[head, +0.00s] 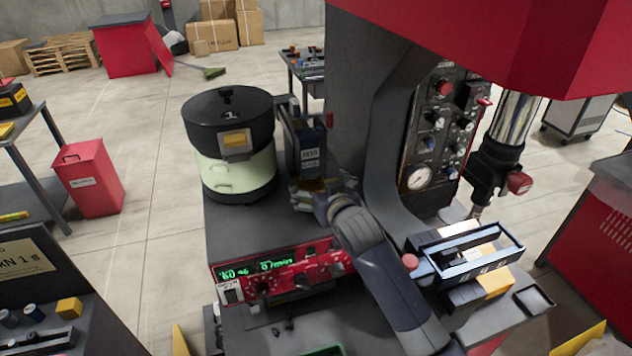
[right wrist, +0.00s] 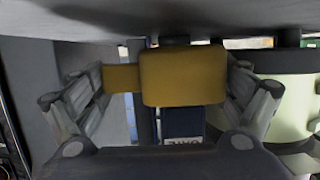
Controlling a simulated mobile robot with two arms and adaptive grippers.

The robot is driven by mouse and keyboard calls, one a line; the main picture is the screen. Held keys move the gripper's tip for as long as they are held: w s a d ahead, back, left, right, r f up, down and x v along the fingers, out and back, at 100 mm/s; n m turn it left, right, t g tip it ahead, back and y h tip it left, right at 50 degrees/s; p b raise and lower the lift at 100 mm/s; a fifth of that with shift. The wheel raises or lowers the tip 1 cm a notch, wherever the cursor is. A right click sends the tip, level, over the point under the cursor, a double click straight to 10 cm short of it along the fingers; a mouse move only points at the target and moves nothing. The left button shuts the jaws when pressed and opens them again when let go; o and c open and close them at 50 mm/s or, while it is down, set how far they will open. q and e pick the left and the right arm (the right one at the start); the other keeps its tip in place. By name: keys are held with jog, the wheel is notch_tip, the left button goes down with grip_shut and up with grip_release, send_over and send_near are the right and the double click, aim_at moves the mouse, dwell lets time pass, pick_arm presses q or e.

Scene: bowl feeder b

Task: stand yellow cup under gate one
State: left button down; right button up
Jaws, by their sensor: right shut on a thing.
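The yellow cup (right wrist: 183,78) shows in the right wrist view as a yellow block with a narrower yellow piece at its left. My right gripper (right wrist: 168,85) has a finger on each side of it and is shut on it. In the head view my right gripper (head: 322,186) is just right of the bowl feeder, and only a little yellow shows between its fingers. A dark labelled chute unit (head: 311,145) stands right behind it; I cannot tell whether this is gate one or whether the cup touches it. My left gripper is not in view.
The bowl feeder (head: 228,175) has a black lid marked 1, a pale green band and a yellow block on its front. A red control box (head: 282,270) is in front. A press column and a blue-framed tray (head: 465,252) are at the right.

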aim_at(319, 188)
jog(key=p+x, duration=0.1)
jog(key=x, duration=0.1)
jog(key=shift+w+a, duration=0.1)
jog(key=shift+w, duration=0.15)
jog(key=shift+f, duration=0.3)
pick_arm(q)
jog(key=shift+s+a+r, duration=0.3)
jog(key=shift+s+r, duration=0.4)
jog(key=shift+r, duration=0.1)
pick_arm(e)
jog(key=shift+s, duration=0.1)
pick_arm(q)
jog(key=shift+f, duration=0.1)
pick_arm(e)
jog(key=shift+f, duration=0.15)
jog(key=o, duration=0.9)
jog(key=shift+f, duration=0.15)
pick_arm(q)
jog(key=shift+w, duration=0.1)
